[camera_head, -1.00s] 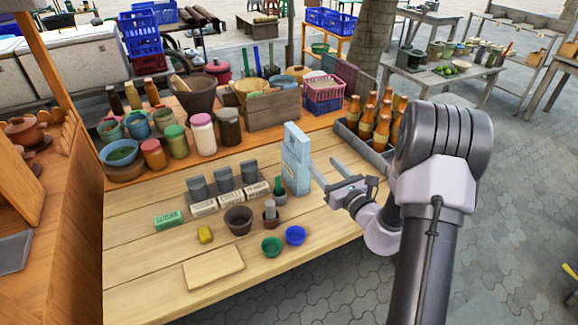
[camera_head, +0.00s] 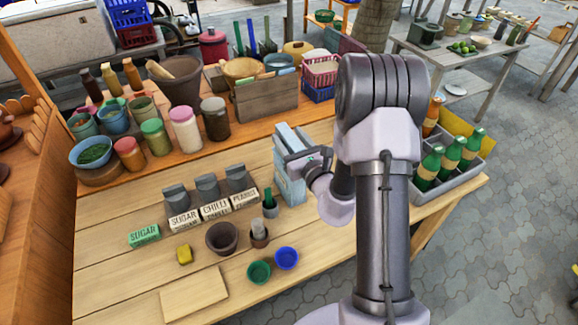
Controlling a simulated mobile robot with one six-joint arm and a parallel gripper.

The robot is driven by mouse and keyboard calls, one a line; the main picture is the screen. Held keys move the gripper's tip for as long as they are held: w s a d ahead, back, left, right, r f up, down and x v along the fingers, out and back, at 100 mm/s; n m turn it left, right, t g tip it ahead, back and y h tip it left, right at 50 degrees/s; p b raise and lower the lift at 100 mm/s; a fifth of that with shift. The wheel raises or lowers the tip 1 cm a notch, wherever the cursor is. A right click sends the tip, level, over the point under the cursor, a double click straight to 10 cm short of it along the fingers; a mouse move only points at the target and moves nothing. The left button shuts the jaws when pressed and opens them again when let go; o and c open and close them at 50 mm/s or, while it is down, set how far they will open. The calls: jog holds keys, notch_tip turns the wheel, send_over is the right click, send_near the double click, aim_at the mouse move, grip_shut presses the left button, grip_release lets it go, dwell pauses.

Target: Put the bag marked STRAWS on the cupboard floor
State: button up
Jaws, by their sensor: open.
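No cupboard floor can be clearly made out.
Labelled packs (camera_head: 215,210), a brown cup (camera_head: 222,238), green (camera_head: 259,272) and blue (camera_head: 286,258) bowls stand nearby. A wooden box (camera_head: 267,106) is behind. A grey bottle crate (camera_head: 447,187) is at right, partly behind my arm.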

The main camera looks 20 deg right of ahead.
jog(key=shift+s+a+r, duration=0.2)
jog(key=shift+s, duration=0.2)
jog(key=shift+s+r, duration=0.1)
jog(key=shift+s, duration=0.1)
jog(key=c, duration=0.3)
jog(key=shift+w, duration=0.1)
grip_shut()
dwell(0.4)
